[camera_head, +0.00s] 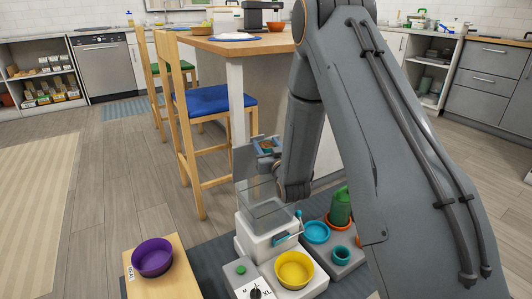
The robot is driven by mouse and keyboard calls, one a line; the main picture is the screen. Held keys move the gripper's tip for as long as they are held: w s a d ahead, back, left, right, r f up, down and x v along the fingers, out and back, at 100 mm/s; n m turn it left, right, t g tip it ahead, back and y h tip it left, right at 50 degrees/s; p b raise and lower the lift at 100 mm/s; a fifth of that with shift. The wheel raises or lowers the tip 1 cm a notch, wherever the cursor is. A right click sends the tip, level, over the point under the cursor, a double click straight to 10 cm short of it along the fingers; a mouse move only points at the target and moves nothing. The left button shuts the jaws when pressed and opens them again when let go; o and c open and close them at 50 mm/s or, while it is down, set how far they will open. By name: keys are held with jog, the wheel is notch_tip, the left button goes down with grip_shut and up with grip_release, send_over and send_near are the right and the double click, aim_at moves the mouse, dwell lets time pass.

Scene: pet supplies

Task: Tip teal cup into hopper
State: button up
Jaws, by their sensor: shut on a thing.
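My gripper (258,147) is shut on a small cup (267,149), up above the hopper. The cup's rim looks bluish-teal and something brown shows inside it; it looks about upright, but it is small and partly hidden by the jaws. The clear-walled hopper (262,207) sits on top of a white dispenser (255,240) with a teal lever at its side. My forearm and wrist cover part of the space to the right of the hopper. A yellow bowl (294,270) stands at the dispenser's front.
A purple bowl (152,257) stands on a wooden board at left. A grey stand at right holds a teal dish (316,232), a small teal cup-shaped piece (341,254) and a green container (340,207) in an orange dish. A blue-seated stool (208,100) and counter stand behind.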

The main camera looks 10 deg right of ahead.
jog(key=shift+w+f+b, duration=0.1)
jog(key=shift+f+b, duration=1.75)
jog(key=shift+f, duration=0.65)
